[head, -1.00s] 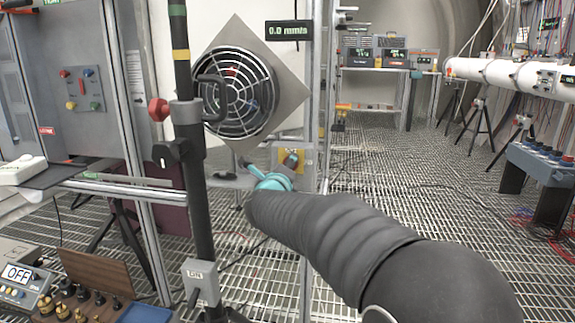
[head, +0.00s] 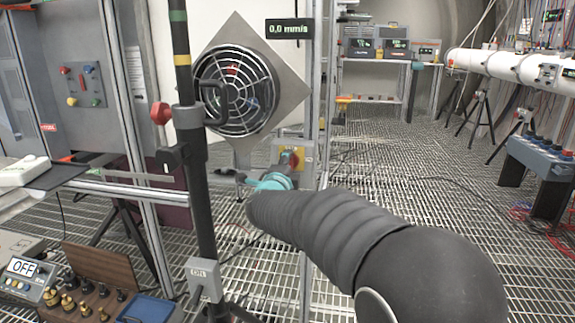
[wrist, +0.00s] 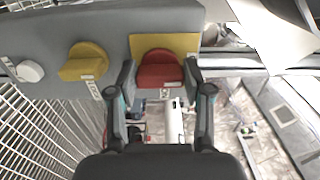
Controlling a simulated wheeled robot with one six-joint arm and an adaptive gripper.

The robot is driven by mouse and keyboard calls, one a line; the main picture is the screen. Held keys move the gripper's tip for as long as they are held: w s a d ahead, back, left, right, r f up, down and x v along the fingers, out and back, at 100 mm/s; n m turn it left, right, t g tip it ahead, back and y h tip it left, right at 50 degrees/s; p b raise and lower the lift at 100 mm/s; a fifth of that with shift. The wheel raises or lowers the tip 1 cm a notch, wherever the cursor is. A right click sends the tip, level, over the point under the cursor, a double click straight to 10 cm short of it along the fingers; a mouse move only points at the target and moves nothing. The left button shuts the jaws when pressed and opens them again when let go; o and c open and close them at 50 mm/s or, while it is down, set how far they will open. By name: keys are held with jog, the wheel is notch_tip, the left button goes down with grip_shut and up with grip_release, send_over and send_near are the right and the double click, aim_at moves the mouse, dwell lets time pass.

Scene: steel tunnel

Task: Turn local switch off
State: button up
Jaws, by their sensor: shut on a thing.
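The red rotary switch (wrist: 160,69) sits on a yellow plate (wrist: 190,43) on a grey box. It also shows in the head view (head: 291,158), low beside the fan. My gripper (wrist: 160,82) is shut on the red switch, one finger on each side of it. In the head view my gripper (head: 270,181) is teal and just below the switch, partly hidden by my arm. In the wrist view a yellow knob (wrist: 84,62) and a white knob (wrist: 30,71) are left of the red one. The labels are too small to read.
A round fan (head: 234,92) on a diamond-shaped plate is above the switch box, with a display reading 0.0 mm/s (head: 289,29). A dark vertical pole (head: 200,200) stands left of my arm. Metal uprights are close to the box. The grated floor (head: 400,170) is open to the right.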

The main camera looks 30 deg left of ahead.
dwell(0.3)
jog(key=o, duration=1.2)
jog(key=shift+c, duration=0.2)
jog(key=v, duration=1.2)
jog(key=shift+a, duration=0.1)
